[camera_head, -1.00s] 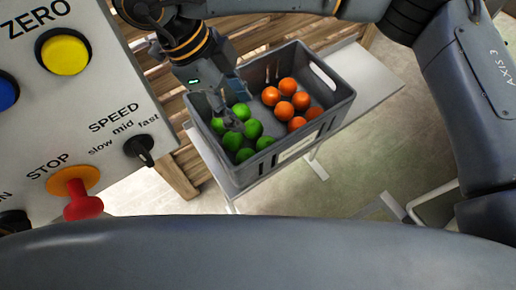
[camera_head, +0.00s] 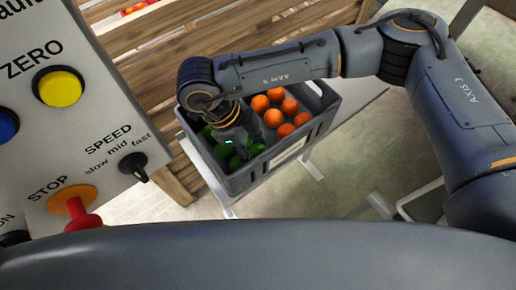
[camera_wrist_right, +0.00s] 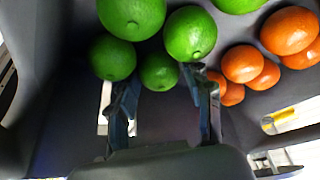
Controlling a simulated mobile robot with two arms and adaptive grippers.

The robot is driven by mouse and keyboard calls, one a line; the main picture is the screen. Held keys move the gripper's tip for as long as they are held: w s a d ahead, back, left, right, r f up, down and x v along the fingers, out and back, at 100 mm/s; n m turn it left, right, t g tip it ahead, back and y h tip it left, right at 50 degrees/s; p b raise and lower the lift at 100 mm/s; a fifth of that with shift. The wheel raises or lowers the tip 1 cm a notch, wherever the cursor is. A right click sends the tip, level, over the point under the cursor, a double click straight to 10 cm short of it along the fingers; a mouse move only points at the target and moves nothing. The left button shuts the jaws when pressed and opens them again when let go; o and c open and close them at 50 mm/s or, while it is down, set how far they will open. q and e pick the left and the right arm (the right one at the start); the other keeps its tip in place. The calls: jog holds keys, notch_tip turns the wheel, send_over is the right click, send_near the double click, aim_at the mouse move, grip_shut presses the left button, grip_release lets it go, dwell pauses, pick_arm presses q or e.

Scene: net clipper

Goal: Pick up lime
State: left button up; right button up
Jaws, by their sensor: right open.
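Several green limes (camera_head: 256,149) lie in the left part of a grey crate (camera_head: 322,125); in the head view my right arm and gripper hide many of them. My right gripper (camera_head: 238,150) is down at the limes. In the right wrist view my gripper (camera_wrist_right: 161,84) is open, with a finger on each side. One lime (camera_wrist_right: 159,71) sits at the fingertips, between them. Other limes (camera_wrist_right: 190,34) lie just beyond and to the left. I cannot tell whether the fingers touch any lime. My left gripper is out of view.
Several oranges (camera_head: 274,117) lie in the right part of the crate. The crate stands on a light table (camera_head: 343,119). Wooden slatted crates (camera_head: 200,45) stand behind. A control panel (camera_head: 95,110) with buttons and a speed knob is at the left.

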jog(key=c, duration=0.8)
